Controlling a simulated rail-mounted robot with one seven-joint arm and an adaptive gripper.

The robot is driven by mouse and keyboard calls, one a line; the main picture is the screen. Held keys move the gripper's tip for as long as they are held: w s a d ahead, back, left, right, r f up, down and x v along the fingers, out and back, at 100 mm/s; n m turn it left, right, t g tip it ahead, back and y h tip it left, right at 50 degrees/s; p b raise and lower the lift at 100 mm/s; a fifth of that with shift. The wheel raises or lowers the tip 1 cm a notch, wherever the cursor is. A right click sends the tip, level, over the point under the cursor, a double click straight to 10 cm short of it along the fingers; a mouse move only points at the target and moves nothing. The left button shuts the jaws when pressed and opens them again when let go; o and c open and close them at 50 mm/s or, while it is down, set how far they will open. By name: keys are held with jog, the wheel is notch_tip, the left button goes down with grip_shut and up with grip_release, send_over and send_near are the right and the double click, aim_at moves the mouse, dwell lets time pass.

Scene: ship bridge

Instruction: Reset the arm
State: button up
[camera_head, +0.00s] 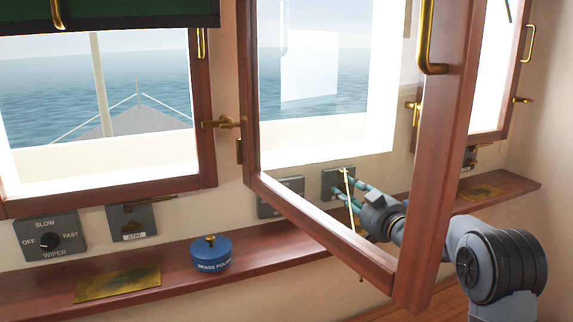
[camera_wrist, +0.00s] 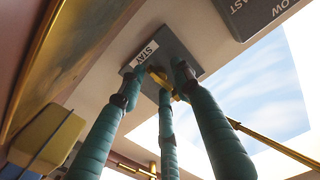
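My gripper (camera_head: 346,192) has teal fingers and is at the dark STAY plate (camera_head: 332,183) under the middle window. In the wrist view the three fingertips (camera_wrist: 160,83) are spread apart close to the STAY plate (camera_wrist: 152,60). A small brass fitting lies among them; whether they touch it I cannot tell. A thin brass rod (camera_head: 351,212) runs down from this plate, and in the wrist view it (camera_wrist: 275,146) runs to the lower right. My arm (camera_head: 490,265) comes in from the right, passing behind the open window's wooden frame (camera_head: 436,190).
The middle window stands swung open towards the camera, with a brass handle (camera_head: 427,40). Below the windows a wooden shelf (camera_head: 190,262) holds a blue brass-polish tin (camera_head: 211,254). A wiper switch (camera_head: 48,240) and another STAY plate (camera_head: 132,222) are at the left.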

jog(key=shift+w+a, duration=0.1)
jog(key=shift+w, duration=0.15)
jog(key=shift+s, duration=0.1)
